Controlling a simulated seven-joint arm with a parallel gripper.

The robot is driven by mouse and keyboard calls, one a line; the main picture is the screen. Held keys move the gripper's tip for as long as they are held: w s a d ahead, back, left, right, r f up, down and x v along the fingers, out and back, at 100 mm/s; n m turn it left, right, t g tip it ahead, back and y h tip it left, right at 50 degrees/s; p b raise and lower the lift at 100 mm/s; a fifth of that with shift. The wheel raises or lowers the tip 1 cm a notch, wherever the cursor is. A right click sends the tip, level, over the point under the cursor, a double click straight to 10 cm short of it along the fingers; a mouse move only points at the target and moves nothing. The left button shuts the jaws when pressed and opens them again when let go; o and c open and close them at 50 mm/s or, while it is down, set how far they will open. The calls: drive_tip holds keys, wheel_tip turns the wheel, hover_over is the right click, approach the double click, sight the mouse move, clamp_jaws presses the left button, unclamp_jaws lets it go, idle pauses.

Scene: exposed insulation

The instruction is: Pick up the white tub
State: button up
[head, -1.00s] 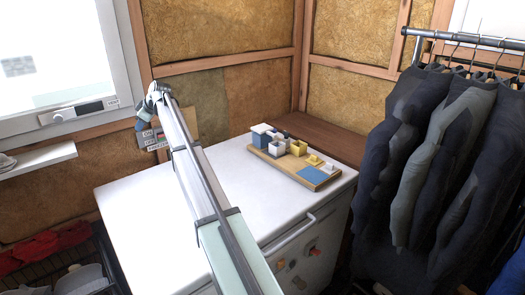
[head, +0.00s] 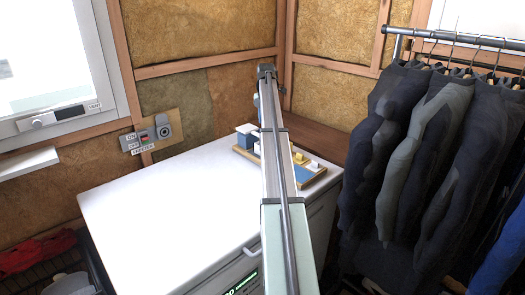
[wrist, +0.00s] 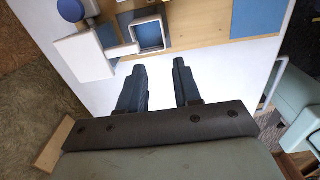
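A small square tub with pale walls and a blue-looking inside (wrist: 148,36) stands on the wooden board (wrist: 200,24) in the wrist view; it seems to be the white tub. In the head view my gripper (head: 267,72) is small at the arm's far end. My arm hides most of the board's contents there, including the tub.
The board (head: 312,183) sits at the back right of a white chest top (head: 165,210). Dark garments (head: 395,150) hang at right. The chest's left part is clear.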

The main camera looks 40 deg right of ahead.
drive_tip(key=f, duration=0.5)
drive_tip(key=s+f, duration=0.1)
drive_tip(key=f, duration=0.2)
drive_tip(key=shift+d+f, duration=0.15)
drive_tip(key=shift+d, duration=0.25)
drive_tip(key=shift+w+a+f, duration=0.1)
drive_tip(key=shift+w+f, duration=0.05)
drive_tip(key=shift+f, duration=1.25)
drive_tip(key=shift+w+f, duration=0.1)
drive_tip(key=shift+f, duration=1.25)
clamp_jaws()
